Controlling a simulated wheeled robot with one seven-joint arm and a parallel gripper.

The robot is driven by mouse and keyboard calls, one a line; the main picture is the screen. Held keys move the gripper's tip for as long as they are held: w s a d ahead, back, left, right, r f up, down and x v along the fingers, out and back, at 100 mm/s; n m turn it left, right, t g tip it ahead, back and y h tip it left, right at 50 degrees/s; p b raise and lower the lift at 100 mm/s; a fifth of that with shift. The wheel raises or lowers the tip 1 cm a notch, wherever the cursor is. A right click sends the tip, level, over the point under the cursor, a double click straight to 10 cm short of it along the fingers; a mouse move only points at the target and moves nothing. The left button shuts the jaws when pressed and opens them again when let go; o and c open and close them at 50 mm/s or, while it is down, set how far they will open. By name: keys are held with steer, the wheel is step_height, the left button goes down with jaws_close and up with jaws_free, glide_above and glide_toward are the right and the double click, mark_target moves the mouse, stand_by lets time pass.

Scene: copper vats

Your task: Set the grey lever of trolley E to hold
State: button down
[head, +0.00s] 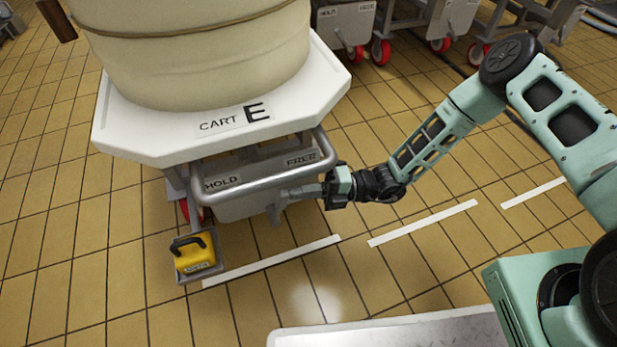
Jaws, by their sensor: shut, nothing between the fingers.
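Trolley E (140,128) stands at the upper left, with a white top marked CART E and a big cream vessel on it. On its front, below the top, is a grey box with a HOLD label at the left and a FREE label at the right. The grey lever (303,192) sticks out low at the right, on the FREE side. My gripper (328,190) is shut with nothing held, at the lever's right end. Whether they touch I cannot tell. The lever's pivot is not clearly visible.
A grey tube rail (326,150) runs around the lever box. A yellow block with a black handle (194,253) sits in a small holder at the trolley's lower left. Other trolleys with red wheels (380,51) stand behind. Tiled floor with white dashes is free in front.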

steer(key=shift+s+a+r+h+p, duration=0.15)
steer(key=shift+a+r+h+p, duration=0.15)
steer(key=shift+a+p, duration=0.35)
steer(key=shift+s+a+r+h+p, duration=0.2)
steer(key=shift+a+h+p, duration=0.15)
steer(key=shift+p, duration=0.65)
steer(key=shift+s+a+r+h+p, duration=0.1)
steer(key=shift+a+r+h+p, duration=0.15)
steer(key=shift+a+p, duration=0.45)
steer(key=shift+d, duration=0.1)
steer(key=d+r+p, duration=0.1)
steer(key=d+p, duration=0.1)
steer(key=d, duration=0.5)
steer(key=w+d+r+p, duration=0.1)
steer(key=d+r+p, duration=0.1)
steer(key=d, duration=0.4)
steer(key=shift+d, duration=0.35)
